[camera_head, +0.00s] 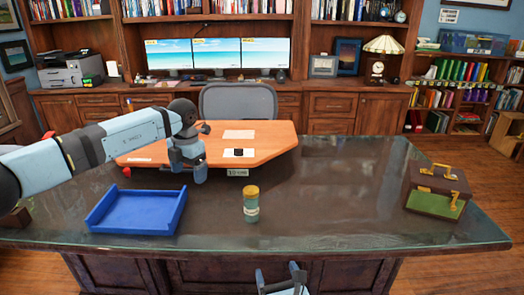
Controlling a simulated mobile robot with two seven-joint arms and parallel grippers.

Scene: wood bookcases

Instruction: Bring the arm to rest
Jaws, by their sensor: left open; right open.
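My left arm reaches in from the left over the glass-topped desk (345,200). Its gripper (188,168) points down beyond the blue tray (137,228) and in front of the wooden board's left part. It is open, with nothing seen between its fingers. My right gripper (280,274) shows only in part at the bottom edge, in front of the desk. Its two fingers are apart and empty. The rest of the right arm is out of view.
A jar with a yellow lid (251,205) stands upright right of the tray. A brown and green case (437,190) sits at the desk's right. The wooden board (270,132) carries papers and a small black object. A chair (238,101) stands behind. The desk's middle right is clear.

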